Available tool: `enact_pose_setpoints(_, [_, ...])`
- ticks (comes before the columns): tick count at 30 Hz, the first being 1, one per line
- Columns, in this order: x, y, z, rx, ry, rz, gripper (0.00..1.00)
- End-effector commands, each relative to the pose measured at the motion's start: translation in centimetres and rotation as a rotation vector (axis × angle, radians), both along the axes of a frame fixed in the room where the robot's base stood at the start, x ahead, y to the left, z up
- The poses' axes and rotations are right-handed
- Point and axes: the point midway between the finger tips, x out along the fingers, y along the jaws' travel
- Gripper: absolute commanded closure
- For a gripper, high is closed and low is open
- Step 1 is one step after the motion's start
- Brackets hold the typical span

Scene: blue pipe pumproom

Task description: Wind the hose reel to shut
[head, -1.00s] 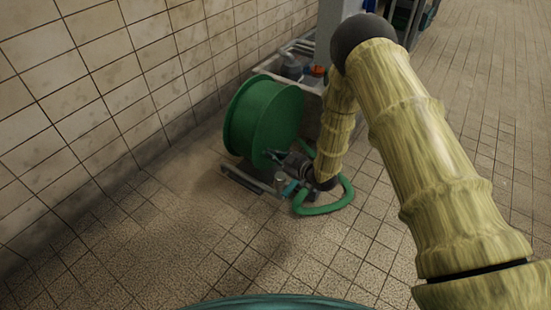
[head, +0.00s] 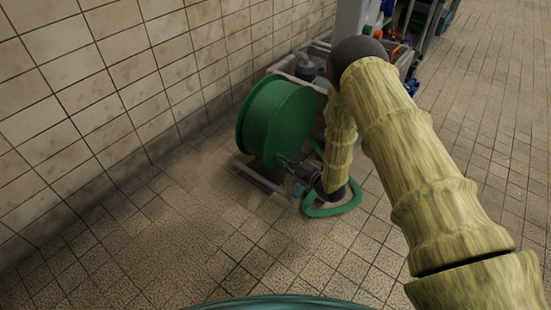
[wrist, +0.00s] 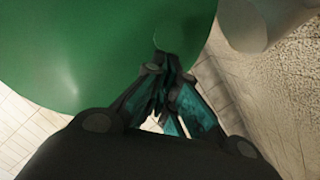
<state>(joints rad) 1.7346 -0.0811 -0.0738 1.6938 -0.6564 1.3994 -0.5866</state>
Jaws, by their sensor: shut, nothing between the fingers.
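The green hose reel (head: 272,118) stands on the tiled floor by the left wall, on a low dark frame (head: 262,180). A green hose (head: 335,210) loops on the floor at its front right. In the wrist view the reel's green disc (wrist: 80,50) fills the upper left. My gripper's fingertips (wrist: 163,72) are together and empty, close to a small green knob (wrist: 178,38) at the disc's edge. I cannot tell whether they touch it.
A tiled wall (head: 130,80) runs along the left. Behind the reel are a grey pillar (head: 355,25) and a trough (head: 305,70) with bottles and other items. The floor (head: 150,250) in front and at right is clear.

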Motion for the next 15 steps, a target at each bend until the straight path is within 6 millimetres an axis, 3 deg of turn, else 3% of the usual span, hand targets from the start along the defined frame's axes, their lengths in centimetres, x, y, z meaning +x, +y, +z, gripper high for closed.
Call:
enact_pose_setpoints(6, [0.3, -0.5, -2.1, -0.029, -0.031, -0.002, 1.00])
enact_pose_setpoints(15, [0.4, -0.3, -2.4, -0.028, -0.030, 0.000, 1.00])
